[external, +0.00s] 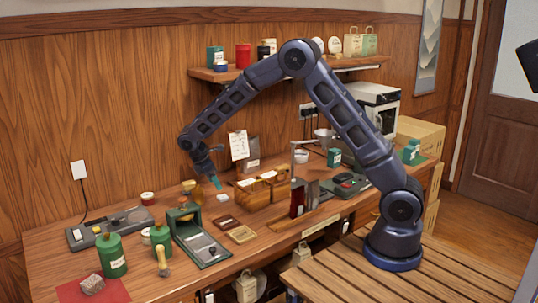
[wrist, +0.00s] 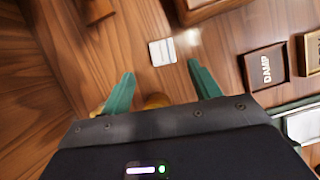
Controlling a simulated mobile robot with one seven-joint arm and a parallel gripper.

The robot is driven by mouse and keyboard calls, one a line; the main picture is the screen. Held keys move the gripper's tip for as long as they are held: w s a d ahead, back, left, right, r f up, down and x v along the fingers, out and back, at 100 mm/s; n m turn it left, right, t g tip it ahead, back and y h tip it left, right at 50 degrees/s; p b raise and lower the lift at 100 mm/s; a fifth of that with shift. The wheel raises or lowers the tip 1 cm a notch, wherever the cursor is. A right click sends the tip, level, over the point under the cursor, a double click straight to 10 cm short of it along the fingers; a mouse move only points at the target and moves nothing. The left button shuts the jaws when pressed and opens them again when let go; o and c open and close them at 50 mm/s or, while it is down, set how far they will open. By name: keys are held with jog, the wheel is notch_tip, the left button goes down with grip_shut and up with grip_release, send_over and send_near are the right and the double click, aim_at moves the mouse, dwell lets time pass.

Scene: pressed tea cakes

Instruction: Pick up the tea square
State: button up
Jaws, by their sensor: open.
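A small pale square (wrist: 162,52), which looks like the tea square, lies flat on the wooden table just beyond my fingertips in the wrist view. It also shows as a whitish patch (external: 222,197) in the external view, below my gripper (external: 216,183). In the wrist view my gripper (wrist: 161,72) is open, with its two teal fingers apart and nothing between the tips. The square lies ahead of the gap, roughly centred. The height of the fingers above the table is hard to tell.
A dark tray marked DAMP (wrist: 265,68) lies right of the square in the wrist view. Wooden boxes (external: 252,195) stand right of my gripper in the external view. A green press (external: 190,230) stands nearer. Bare table surrounds the square.

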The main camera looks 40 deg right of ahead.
aim_at(222, 196)
jog(key=shift+x, duration=3.25)
jog(key=shift+s+a, duration=0.15)
jog(key=shift+s, duration=0.05)
jog(key=c, duration=1.1)
